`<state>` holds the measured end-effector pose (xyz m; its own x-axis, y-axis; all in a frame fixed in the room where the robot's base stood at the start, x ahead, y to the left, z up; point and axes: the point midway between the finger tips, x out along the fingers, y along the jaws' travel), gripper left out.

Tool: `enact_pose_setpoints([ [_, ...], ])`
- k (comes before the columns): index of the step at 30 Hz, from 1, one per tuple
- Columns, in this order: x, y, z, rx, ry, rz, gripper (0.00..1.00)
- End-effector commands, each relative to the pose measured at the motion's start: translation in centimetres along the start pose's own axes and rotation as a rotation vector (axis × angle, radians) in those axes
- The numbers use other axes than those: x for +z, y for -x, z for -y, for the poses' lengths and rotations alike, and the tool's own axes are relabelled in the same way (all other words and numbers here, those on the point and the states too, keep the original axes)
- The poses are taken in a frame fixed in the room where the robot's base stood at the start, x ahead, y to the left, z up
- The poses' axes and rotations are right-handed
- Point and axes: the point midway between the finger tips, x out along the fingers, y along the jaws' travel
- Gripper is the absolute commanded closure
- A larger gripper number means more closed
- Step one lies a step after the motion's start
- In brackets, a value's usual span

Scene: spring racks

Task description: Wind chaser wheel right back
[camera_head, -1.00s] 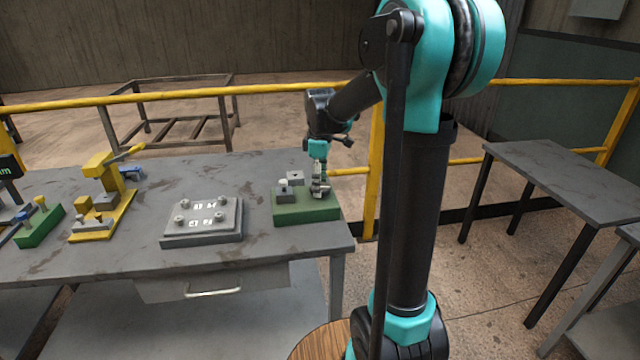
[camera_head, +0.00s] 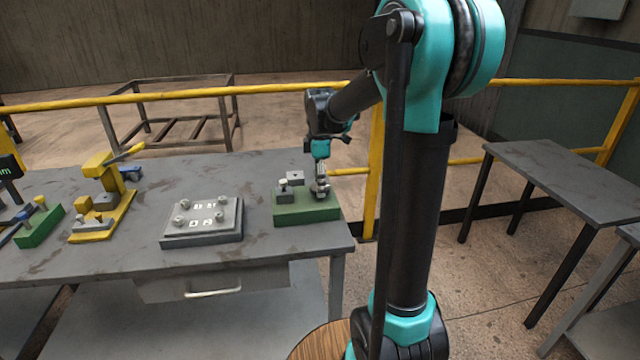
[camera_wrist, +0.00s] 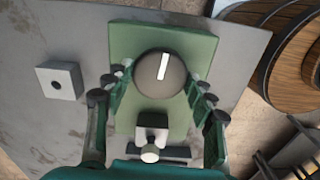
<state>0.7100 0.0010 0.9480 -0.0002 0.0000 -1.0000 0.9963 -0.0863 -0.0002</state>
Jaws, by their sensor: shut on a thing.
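The chaser wheel (camera_wrist: 161,76) is a dark grey round knob with a white line across its top, on a green base (camera_wrist: 188,117). In the wrist view the line stands near upright, leaning slightly right. My gripper (camera_wrist: 162,80) has its fingers on both sides of the wheel and is shut on it. In the head view my gripper (camera_head: 321,190) reaches down to the right part of the green base (camera_head: 305,214); the wheel is mostly hidden there. A small grey block with a pale-topped post (camera_wrist: 151,147) stands on the same base.
A grey block with a dark hole (camera_wrist: 62,81) stands beside the base. A grey plate with several corner knobs (camera_head: 202,236) and a yellow press (camera_head: 103,175) are to the left on the table. A yellow rail (camera_head: 270,87) runs behind.

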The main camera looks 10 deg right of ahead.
Motion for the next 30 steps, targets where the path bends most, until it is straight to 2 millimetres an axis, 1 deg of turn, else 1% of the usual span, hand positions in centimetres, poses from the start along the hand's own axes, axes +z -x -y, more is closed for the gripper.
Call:
enact_pose_setpoints([
  [2,0.0,0.0,0.0,0.001,-0.001,0.0,0.74],
  [3,0.0,0.0,0.0,0.001,-0.001,0.0,0.43],
  [6,0.0,0.0,0.0,0.001,-0.001,0.0,0.3],
  [8,0.0,0.0,0.0,0.001,-0.001,0.0,0.24],
  [16,0.0,0.0,0.0,0.0,-0.001,0.0,0.24],
  [20,0.0,0.7,0.0,0.0,-0.001,0.0,0.24],
  [23,0.0,1.9,0.0,0.0,-0.001,0.0,0.24],
  [30,0.0,6.7,0.0,0.0,-0.001,0.0,0.24],
])
